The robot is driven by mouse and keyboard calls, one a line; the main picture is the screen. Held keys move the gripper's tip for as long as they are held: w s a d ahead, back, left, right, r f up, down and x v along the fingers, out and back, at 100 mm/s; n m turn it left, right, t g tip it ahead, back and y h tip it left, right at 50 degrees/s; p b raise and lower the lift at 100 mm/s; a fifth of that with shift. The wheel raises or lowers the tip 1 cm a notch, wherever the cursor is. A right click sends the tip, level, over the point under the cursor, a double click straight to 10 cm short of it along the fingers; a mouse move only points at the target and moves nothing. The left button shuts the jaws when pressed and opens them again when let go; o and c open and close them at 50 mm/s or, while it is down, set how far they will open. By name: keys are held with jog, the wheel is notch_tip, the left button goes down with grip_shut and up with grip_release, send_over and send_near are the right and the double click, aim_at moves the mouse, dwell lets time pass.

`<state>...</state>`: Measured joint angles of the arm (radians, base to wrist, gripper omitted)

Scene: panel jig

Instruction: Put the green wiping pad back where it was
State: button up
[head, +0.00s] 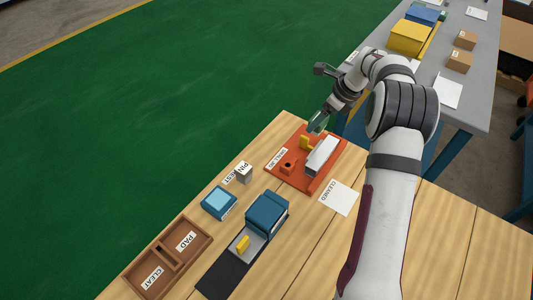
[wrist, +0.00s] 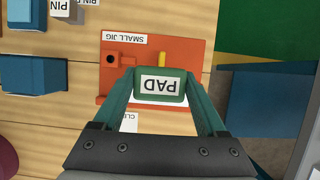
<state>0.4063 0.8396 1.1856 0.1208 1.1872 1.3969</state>
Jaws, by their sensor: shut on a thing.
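The green wiping pad (wrist: 161,86), labelled PAD, is between the fingers of my gripper (wrist: 160,80) in the wrist view. My gripper is shut on it. In the head view my gripper (head: 318,122) is above the far end of the orange small jig (head: 283,172), and the pad is hard to tell from the fingers. The jig holds a pale panel (head: 322,157) and a yellow piece (head: 305,143). A brown tray (head: 205,222) at the near left has two compartments, labelled PAD and CLEAT; both look empty.
A white card marked CLEANED (head: 339,198) lies beside the jig. A grey table (head: 455,60) is behind.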

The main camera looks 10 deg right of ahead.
jog(key=s+a+f, duration=0.2)
jog(key=s+a, duration=0.1)
jog(key=a, duration=0.6)
jog(key=w+a+f, duration=0.1)
jog(key=a+f, duration=0.1)
jog(key=a, duration=0.1)
jog(key=w+a+f, duration=0.2)
jog(key=a, duration=0.1)
jog(key=w+a+f, duration=0.2)
jog(key=shift+a, duration=0.4)
jog(key=shift+f, duration=2.05)
